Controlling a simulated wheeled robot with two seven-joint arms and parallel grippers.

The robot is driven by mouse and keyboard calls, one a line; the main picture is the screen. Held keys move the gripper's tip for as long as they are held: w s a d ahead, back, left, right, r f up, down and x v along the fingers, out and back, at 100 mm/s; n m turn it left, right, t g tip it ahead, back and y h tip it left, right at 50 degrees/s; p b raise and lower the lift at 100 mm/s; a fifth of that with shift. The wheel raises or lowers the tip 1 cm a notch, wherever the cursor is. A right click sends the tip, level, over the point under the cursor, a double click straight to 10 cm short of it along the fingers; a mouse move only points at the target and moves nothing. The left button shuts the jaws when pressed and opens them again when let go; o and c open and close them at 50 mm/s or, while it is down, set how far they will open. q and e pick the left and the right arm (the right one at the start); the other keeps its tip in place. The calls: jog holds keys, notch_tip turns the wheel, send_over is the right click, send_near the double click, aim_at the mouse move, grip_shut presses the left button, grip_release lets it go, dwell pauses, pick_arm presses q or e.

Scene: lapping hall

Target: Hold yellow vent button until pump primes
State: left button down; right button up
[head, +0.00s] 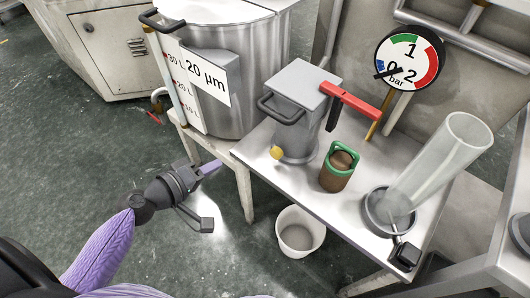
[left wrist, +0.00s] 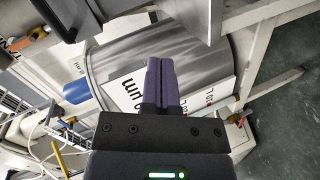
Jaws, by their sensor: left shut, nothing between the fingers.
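The yellow vent button (head: 276,152) sticks out low on the left side of a grey pump housing (head: 297,132) that stands on the metal table. My left gripper (head: 213,167) is shut and empty, left of the button and clearly apart from it, in front of the table's left edge. In the left wrist view its purple fingers (left wrist: 161,82) are together, with the labelled tank behind them; I cannot make out the button there. A round gauge (head: 408,58) with green, red and blue zones stands behind the table, its black needle at the lower left near 0. My right gripper is not in view.
A steel tank (head: 252,75) marked 20 µm stands behind left. A red lever (head: 350,101) juts from the pump's right. A green-topped brown jar (head: 338,168) and a tilted clear cylinder (head: 440,160) share the table (head: 300,185). A white bucket (head: 299,232) is on the floor.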

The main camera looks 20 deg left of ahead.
pick_arm(q)
jog(key=b, duration=0.2)
send_near(276, 153)
jog(key=w+a, duration=0.4)
jog(key=w+d+f, duration=0.2)
jog(key=d, duration=0.1)
jog(key=shift+w+d+f, duration=0.1)
jog(key=shift+d+f, duration=0.1)
jog(key=shift+f, duration=0.05)
jog(key=shift+w+d+f+b, duration=0.1)
jog(key=shift+d+f+b, duration=0.15)
jog(key=shift+d, duration=0.2)
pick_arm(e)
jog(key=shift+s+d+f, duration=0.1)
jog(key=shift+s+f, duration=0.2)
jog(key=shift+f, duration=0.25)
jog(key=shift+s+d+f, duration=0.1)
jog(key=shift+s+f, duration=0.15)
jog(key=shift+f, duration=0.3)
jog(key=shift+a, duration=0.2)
